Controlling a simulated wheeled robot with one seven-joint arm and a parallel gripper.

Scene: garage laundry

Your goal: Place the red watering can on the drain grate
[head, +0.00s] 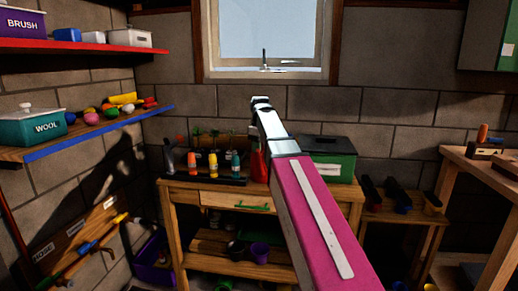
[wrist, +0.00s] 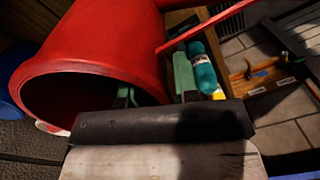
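The red watering can (head: 258,166) shows only in part in the head view, on or above the wooden bench, with my arm in front of it. In the wrist view the red can (wrist: 110,50) is large and close, its round rim facing lower left and a thin red bar (wrist: 210,27) reaching to the right. My gripper (wrist: 160,120) shows as a dark body right below the can. In the head view my arm hides the gripper. I cannot make out the drain grate for certain.
The wooden bench (head: 180,190) has a tray with orange and teal bottles (head: 213,162) and a green box (head: 330,160) close by the can. A low stand (head: 408,212) is to its right, another bench (head: 480,172) further right. Shelves line the left wall.

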